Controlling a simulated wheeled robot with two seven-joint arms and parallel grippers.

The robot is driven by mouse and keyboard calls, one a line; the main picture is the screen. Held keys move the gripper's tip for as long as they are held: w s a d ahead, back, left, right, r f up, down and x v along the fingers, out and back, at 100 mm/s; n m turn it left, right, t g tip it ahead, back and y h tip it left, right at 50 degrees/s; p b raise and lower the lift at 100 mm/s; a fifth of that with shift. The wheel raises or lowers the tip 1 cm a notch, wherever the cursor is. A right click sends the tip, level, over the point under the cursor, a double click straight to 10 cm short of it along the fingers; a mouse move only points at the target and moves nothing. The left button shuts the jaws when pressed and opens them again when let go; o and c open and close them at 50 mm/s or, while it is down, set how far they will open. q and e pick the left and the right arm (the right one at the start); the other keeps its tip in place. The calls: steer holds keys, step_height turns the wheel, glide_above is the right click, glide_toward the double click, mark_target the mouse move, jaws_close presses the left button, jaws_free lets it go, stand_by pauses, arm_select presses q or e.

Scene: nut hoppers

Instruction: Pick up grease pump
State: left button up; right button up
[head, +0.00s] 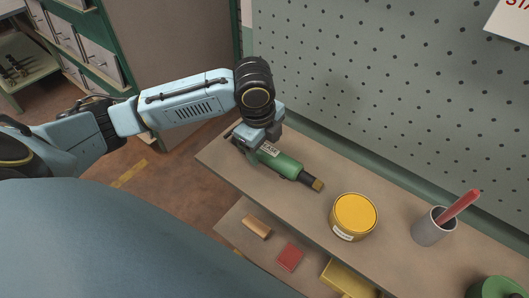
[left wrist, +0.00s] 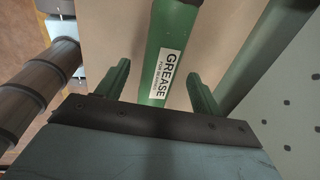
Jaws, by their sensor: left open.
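The grease pump (head: 283,163) is a green cylinder with a black neck and a brass-coloured tip, lying on the upper shelf near its left end. Its white label reads GREASE in the left wrist view (left wrist: 169,73). My left gripper (head: 250,141) is over the rear part of the pump, pointing down. In the left wrist view its two green fingers (left wrist: 160,86) stand apart, one on each side of the pump's body, with gaps visible. The gripper hides the pump's rear end in the head view. My right gripper is not in view.
A yellow tin (head: 355,215) stands right of the pump, then a grey cup (head: 433,227) with a red stick. A pegboard wall (head: 380,80) rises behind the shelf (head: 318,205). A lower shelf holds a wooden block (head: 257,227), a red block (head: 290,257) and a yellow bin (head: 346,280).

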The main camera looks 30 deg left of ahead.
mark_target(265, 148)
arm_select(q)
step_height(265, 148, down, 2)
steer(key=shift+w, duration=0.15)
jaws_close()
stand_by(0.3)
steer(key=shift+r, duration=0.1)
step_height(265, 148, up, 10)
steer(key=shift+p, duration=0.7)
steer(key=c, duration=0.6)
jaws_free()
steer(key=shift+c, duration=0.2)
jaws_close()
